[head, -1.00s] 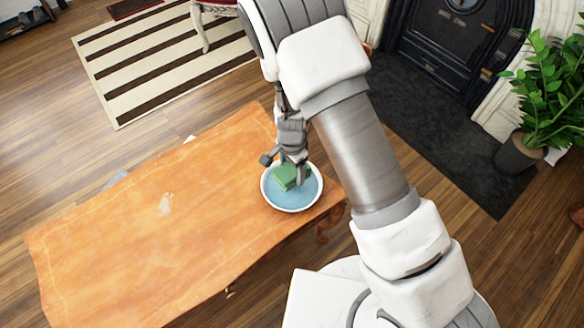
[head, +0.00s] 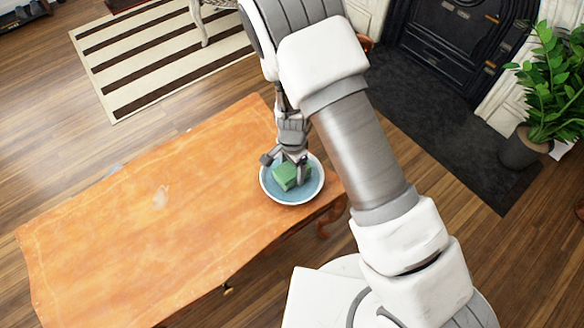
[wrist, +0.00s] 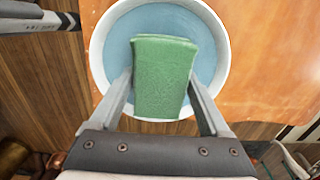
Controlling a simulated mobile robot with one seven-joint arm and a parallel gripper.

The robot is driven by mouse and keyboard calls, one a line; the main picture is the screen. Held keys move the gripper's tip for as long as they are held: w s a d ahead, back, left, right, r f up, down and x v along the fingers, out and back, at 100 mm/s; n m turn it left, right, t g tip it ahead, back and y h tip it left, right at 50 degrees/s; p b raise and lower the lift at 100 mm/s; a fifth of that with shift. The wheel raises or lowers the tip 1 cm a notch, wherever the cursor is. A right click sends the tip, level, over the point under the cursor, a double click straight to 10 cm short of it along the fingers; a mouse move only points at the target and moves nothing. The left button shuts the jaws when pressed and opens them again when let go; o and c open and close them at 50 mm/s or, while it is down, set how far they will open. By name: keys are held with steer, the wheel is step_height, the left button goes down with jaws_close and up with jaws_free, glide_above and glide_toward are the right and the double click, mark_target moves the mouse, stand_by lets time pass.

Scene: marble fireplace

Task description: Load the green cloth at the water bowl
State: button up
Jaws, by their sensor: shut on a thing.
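The green cloth (head: 287,177) is a folded block at the water bowl. In the wrist view the cloth (wrist: 163,78) sits between the two fingers of my gripper (wrist: 160,95), which is shut on it. The water bowl (head: 309,196) is white-rimmed with blue water inside and stands near the right end of the wooden table. My gripper (head: 287,165) is over the bowl, pointing down. In the wrist view the bowl (wrist: 99,62) lies behind the cloth. I cannot tell whether the cloth touches the water.
The orange wooden table (head: 120,235) is bare to the left of the bowl, apart from a pale mark. The bowl is close to the table's right edge. A potted plant (head: 540,100) and a black fireplace (head: 450,45) stand at the right. A striped rug (head: 160,60) lies behind.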

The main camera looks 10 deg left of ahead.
mark_target(292, 168)
steer(key=shift+f, duration=0.55)
stand_by(1.4)
steer(key=shift+r, duration=0.1)
step_height(292, 168, up, 7)
steer(key=p, duration=0.5)
steer(key=shift+p, duration=0.35)
stand_by(0.6)
steer(key=w+d+r+n, duration=0.4)
steer(key=w+d+r, duration=0.3)
steer(key=d+r, duration=0.45)
steer(key=s+d+r+n+p, duration=0.1)
steer(key=d+r+n+p, duration=0.1)
steer(key=d+r+p, duration=0.4)
steer(key=d+r+n+p, duration=0.2)
steer(key=d+r+p, duration=0.4)
steer(key=r+p, duration=0.4)
step_height(292, 168, up, 4)
steer(key=shift+s+f, duration=0.1)
steer(key=shift+s, duration=0.3)
